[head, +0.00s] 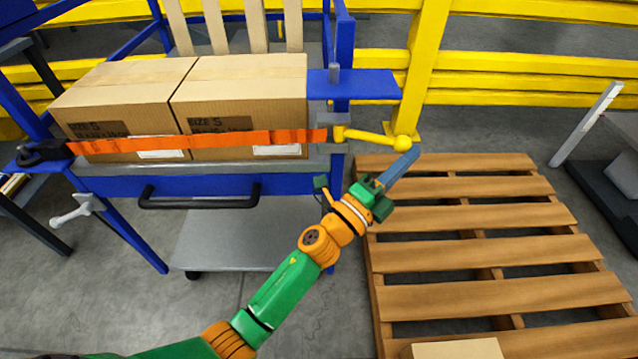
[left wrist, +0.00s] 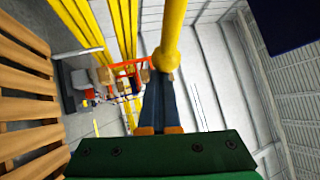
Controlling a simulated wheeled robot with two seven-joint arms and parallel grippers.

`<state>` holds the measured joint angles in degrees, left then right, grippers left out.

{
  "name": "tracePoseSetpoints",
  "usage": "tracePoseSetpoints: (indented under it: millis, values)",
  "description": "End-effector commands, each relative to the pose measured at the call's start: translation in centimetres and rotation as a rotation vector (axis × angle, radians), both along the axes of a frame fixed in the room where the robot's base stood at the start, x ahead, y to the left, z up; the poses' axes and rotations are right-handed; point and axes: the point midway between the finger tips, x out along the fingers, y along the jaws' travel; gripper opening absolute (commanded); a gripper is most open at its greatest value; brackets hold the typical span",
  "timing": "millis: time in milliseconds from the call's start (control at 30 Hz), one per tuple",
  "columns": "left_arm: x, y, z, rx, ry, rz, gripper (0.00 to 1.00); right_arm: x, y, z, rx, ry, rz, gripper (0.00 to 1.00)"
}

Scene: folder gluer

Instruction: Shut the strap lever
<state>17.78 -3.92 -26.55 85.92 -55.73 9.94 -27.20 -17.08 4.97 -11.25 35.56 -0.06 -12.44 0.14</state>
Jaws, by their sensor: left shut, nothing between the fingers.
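The strap lever is a yellow bar (head: 368,136) with a ball knob (head: 403,143) at its right end. It sits at the right end of the orange strap (head: 220,138) and sticks out to the right, past the blue cart post. My left gripper (head: 412,154) is shut and empty, its blue fingers just below and beside the knob. In the left wrist view the yellow knob (left wrist: 165,60) shows at the tips of the closed fingers (left wrist: 160,88). I cannot tell whether they touch. My right gripper is not in view.
Two cardboard boxes (head: 238,95) stand on the blue cart (head: 215,184) behind the strap. A wooden pallet (head: 465,217) lies on the floor at right, with a box (head: 458,349) at its near edge. Yellow rails (head: 520,68) run behind. Bare floor is at lower left.

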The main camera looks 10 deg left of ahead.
Motion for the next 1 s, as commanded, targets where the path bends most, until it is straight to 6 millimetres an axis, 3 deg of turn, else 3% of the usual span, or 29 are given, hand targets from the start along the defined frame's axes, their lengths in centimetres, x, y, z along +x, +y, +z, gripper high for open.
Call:
tracePoseSetpoints:
  millis: [1000]
  values:
    - [0.38,0.04,-0.11,0.000,0.003,0.002,0.00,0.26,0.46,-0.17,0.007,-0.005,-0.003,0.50]
